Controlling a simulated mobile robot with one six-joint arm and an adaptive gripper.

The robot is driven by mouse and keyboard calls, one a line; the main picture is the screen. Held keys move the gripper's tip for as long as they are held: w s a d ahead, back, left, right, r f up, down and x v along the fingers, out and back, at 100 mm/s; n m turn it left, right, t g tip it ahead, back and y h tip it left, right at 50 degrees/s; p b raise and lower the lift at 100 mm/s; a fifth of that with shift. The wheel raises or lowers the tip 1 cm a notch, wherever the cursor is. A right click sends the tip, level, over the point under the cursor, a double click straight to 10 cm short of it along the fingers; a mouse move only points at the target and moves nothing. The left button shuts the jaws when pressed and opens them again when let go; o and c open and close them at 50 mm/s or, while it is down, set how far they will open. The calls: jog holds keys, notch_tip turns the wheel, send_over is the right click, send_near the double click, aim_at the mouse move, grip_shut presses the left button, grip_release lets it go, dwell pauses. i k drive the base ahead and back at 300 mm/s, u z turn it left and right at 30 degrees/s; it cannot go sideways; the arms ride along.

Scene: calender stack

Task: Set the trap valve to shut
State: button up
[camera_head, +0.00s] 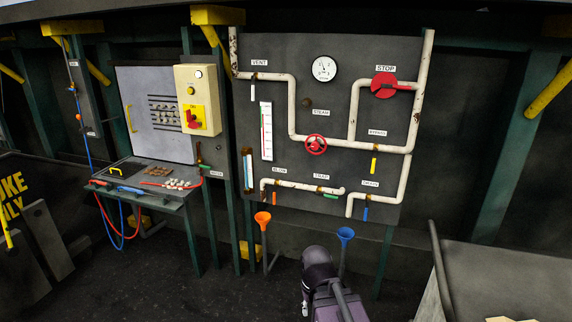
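The trap valve (330,196) has a green lever handle under the label "TRAP", low on the dark pipe panel. Its lever lies nearly level, roughly along the short white pipe (295,185) it sits on. The lever looks small here, and fine detail of its angle is hard to tell. Part of my arm shows at the bottom middle, below the panel and apart from it. I see no gripper fingers.
Nearby are an orange blow lever (274,198), a blue drain lever (366,214), a red wheel (316,144) and a red stop handle (384,85). Orange (263,219) and blue (346,235) funnels stand below the panel. A grey bench (500,275) is at right.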

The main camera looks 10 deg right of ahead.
aim_at(317, 193)
jog(key=z, duration=0.25)
jog(key=i, duration=0.9)
jog(key=z, duration=0.15)
